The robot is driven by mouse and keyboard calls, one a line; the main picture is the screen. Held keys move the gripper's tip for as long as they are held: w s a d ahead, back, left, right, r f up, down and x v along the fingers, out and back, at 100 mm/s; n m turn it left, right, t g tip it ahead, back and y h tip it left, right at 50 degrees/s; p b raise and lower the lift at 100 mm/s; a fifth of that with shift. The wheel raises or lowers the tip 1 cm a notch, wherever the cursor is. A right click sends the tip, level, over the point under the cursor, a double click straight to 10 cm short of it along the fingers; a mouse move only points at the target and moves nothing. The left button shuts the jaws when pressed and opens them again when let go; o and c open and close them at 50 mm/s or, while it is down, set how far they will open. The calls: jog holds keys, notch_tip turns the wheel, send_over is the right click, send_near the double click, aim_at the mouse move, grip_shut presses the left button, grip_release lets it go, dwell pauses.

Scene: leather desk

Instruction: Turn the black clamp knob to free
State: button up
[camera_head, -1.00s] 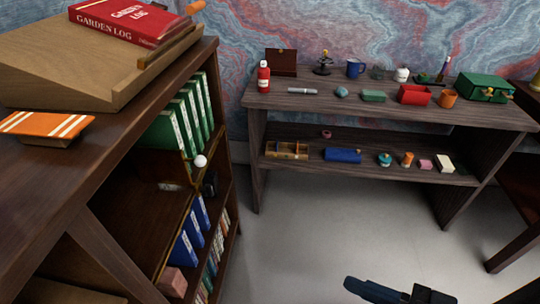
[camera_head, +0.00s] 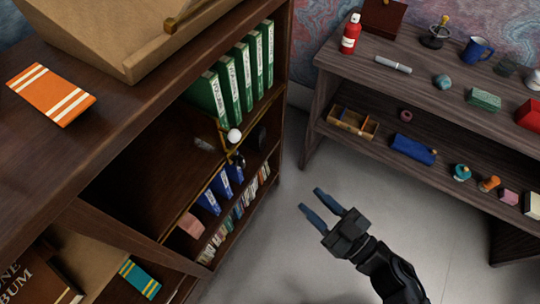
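My gripper (camera_head: 311,199) is in the lower middle of the head view, above the grey floor. Its two blue fingers are apart with nothing between them, and they point up and left toward the bookcase. A small dark piece (camera_head: 239,158) shows beside a brass-coloured rail (camera_head: 222,136) with a white ball (camera_head: 234,135) at the bookcase's middle shelf. A larger black object (camera_head: 257,138) is just right of it. I cannot tell which, if either, is the clamp knob. My gripper is apart from both, lower and to the right in the picture.
Green binders (camera_head: 233,82) stand above the rail; blue binders (camera_head: 220,187) and small books stand below. An orange striped book (camera_head: 50,94) lies on the bookcase top. A grey wooden table (camera_head: 400,87) with several small objects is at right. Floor between is clear.

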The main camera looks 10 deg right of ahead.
aim_at(243, 160)
jog(key=w+a+g+y, duration=0.1)
jog(key=w+a, duration=0.3)
jog(key=w+a+f+n+g+y, duration=0.1)
jog(key=w+a, duration=0.3)
jog(key=a, duration=0.1)
jog(key=w+a+n+g+y+p, duration=0.1)
jog(key=w+a, duration=0.3)
jog(key=w, duration=0.1)
jog(key=shift+w+a+f+g, duration=0.1)
jog(key=shift+a+f+g, duration=0.25)
jog(key=shift+a+g, duration=0.05)
grip_shut()
